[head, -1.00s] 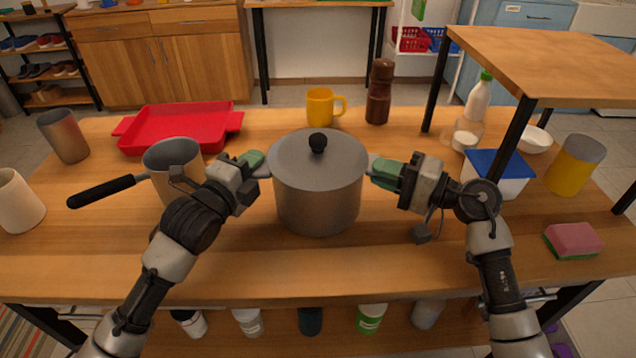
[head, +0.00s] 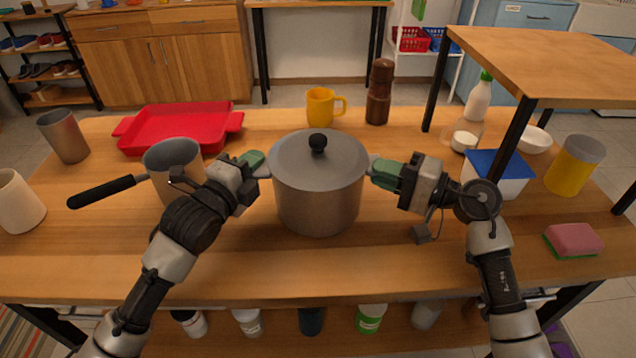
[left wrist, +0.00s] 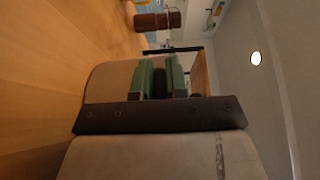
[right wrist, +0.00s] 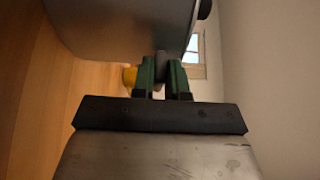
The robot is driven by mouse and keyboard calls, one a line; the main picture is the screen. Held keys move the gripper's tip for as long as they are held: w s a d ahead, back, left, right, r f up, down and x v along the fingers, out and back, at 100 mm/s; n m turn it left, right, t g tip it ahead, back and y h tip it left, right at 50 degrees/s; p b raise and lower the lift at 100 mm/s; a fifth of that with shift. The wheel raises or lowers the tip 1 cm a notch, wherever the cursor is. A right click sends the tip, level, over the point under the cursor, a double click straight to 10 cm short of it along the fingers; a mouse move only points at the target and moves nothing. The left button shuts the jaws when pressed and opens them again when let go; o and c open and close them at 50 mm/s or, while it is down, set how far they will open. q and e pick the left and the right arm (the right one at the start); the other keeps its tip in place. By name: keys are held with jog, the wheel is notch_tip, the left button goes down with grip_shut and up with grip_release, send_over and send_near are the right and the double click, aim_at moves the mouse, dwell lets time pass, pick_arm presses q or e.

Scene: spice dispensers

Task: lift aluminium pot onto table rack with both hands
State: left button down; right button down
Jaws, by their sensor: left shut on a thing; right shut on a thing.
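The aluminium pot (head: 318,195) stands upright in the middle of the table with its grey lid and black knob on; it also shows in the left wrist view (left wrist: 105,85) and right wrist view (right wrist: 125,25). My left gripper (head: 258,165) is shut on the pot's left handle. My right gripper (head: 378,170) is shut on the right handle. The green fingers cover most of both handles. The table rack (head: 560,62) is a wooden shelf on black legs at the right, its top higher than the pot and bare.
A saucepan (head: 172,156) with a black handle is close behind my left arm. A red tray (head: 180,128), yellow mug (head: 320,106) and brown pepper mill (head: 379,92) stand behind. A blue-lidded box (head: 498,175), white bowl (head: 535,139) and yellow can (head: 575,165) are by the rack; a sponge (head: 573,240) lies right.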

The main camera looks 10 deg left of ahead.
jog(key=shift+w+r+p, duration=0.1)
jog(key=shift+r+p, duration=0.65)
jog(key=shift+r, duration=0.1)
jog(key=shift+r+p, duration=1.65)
jog(key=shift+r, duration=0.25)
